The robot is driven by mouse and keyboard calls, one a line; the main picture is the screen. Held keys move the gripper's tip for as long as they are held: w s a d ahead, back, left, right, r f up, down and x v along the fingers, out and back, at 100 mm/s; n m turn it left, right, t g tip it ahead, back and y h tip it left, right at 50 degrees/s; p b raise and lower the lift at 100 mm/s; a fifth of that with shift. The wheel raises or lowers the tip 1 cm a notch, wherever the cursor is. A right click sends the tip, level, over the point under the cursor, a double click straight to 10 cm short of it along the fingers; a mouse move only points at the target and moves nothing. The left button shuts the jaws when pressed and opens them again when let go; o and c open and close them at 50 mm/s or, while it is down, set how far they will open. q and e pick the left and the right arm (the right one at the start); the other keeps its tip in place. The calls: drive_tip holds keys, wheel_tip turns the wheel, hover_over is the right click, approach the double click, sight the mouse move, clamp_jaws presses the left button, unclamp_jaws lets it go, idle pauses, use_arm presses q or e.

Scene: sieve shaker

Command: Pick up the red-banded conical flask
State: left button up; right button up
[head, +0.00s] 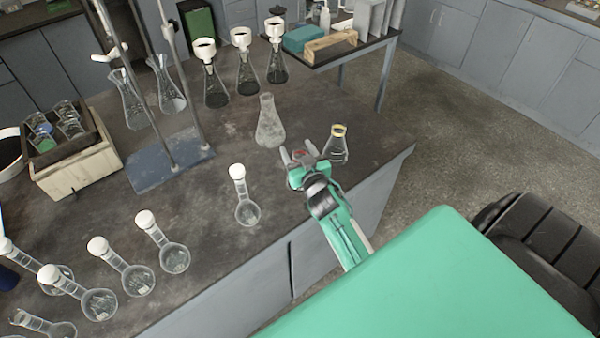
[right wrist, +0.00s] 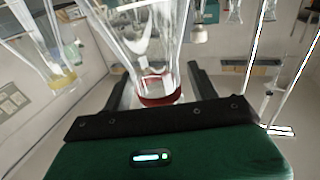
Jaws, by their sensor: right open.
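The red-banded conical flask shows large in the right wrist view (right wrist: 155,50), clear glass with a red band around its neck. The band lies between the two fingers of my right gripper (right wrist: 158,90), with gaps at the sides. In the head view my right gripper (head: 298,156) is open above the bench near its right edge. There only a bit of red shows between its fingers, and most of the flask is hidden by the gripper. My left gripper is not in view.
A yellow-banded conical flask (head: 336,144) stands close to the right of the gripper. A plain conical flask (head: 270,124) stands behind it to the left. A white-capped round flask (head: 244,200) stands to the left. The bench (head: 205,255) has bare room at the front.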

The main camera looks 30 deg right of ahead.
clamp_jaws()
idle(0.3)
drive_tip(key=shift+w+r, duration=0.1)
